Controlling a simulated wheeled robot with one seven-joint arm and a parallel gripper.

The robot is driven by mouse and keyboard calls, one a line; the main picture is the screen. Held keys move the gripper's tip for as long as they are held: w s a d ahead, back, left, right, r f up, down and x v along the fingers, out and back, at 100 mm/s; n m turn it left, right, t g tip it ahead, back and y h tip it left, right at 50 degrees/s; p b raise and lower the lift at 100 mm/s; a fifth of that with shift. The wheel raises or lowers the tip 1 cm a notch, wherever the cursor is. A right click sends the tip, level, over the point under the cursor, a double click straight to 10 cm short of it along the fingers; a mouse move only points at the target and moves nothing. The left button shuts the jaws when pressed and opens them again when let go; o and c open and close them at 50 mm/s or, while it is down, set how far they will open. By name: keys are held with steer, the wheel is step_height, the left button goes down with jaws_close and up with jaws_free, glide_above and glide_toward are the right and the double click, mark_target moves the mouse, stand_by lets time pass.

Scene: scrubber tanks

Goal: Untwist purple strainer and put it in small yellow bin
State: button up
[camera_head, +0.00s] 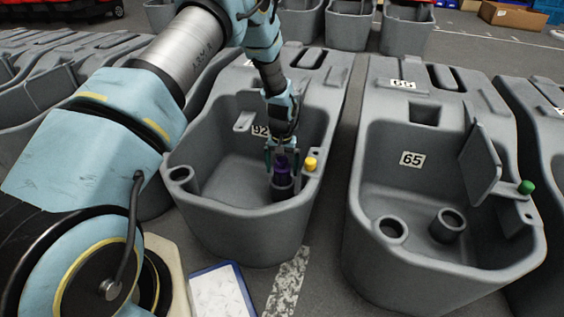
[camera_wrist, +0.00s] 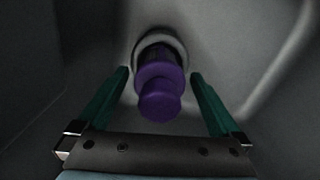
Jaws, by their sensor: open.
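The purple strainer (camera_head: 282,168) sits upright in a grey round socket on the floor of the scrubber tank marked 92 (camera_head: 190,206). In the wrist view the strainer (camera_wrist: 160,92) is a stepped purple cylinder, with the pale socket rim (camera_wrist: 160,45) around its far end. My gripper (camera_head: 281,158) reaches down into this tank, over the strainer. Its two green fingers are open, one on each side of the strainer, with a visible gap on both sides in the wrist view (camera_wrist: 160,80). I see no small yellow bin in either view.
A yellow cap (camera_head: 310,164) sits on the tank's right rim, close to my gripper. Tank 65 (camera_head: 365,240) stands to the right, with a raised flap (camera_head: 480,165) and a green cap (camera_head: 526,187). A blue-edged board (camera_head: 220,292) lies on the floor in front.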

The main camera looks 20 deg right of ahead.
steer(key=shift+f, duration=0.25)
steer(key=shift+c, duration=0.4)
steer(key=c, duration=1.5)
steer(key=shift+o, duration=0.3)
steer(key=shift+n+p, duration=0.45)
steer(key=shift+n, duration=1.05)
steer(key=shift+r+n+p, duration=0.1)
steer(key=shift+n+p, duration=0.2)
steer(key=shift+n, duration=0.3)
steer(key=shift+c, duration=0.2)
steer(key=shift+n, duration=0.9)
